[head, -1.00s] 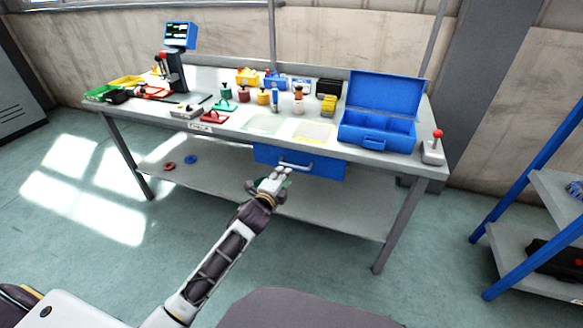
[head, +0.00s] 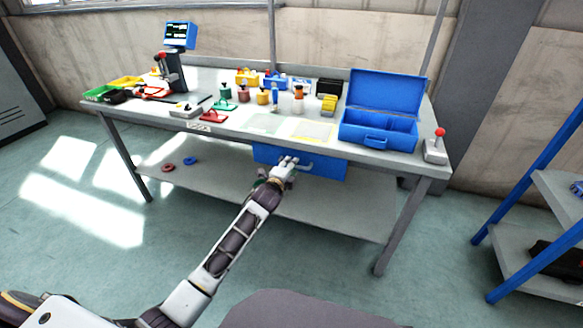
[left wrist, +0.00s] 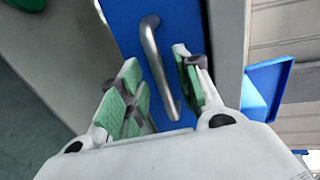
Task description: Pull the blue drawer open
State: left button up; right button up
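The blue drawer (head: 328,168) sits under the front edge of the workbench and looks shut. Its metal bar handle (head: 306,166) is partly hidden by my left gripper (head: 287,161) in the head view. In the left wrist view the blue drawer front (left wrist: 128,22) fills the middle, with the silver handle (left wrist: 154,58) standing out from it. My left gripper (left wrist: 160,95) is open, its green-padded fingers on either side of the handle's near end. I cannot tell whether a finger touches the handle. My right gripper is not in view.
The workbench (head: 228,128) carries an open blue toolbox (head: 377,128), a red-knobbed joystick (head: 435,146) and several small parts. A lower shelf (head: 330,210) runs beneath the drawer. A blue-framed rack (head: 520,195) stands at the right. Floor in front is clear.

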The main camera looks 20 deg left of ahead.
pick_arm(q)
jog(key=shift+x, duration=0.75)
jog(key=shift+c, duration=0.4)
grip_shut()
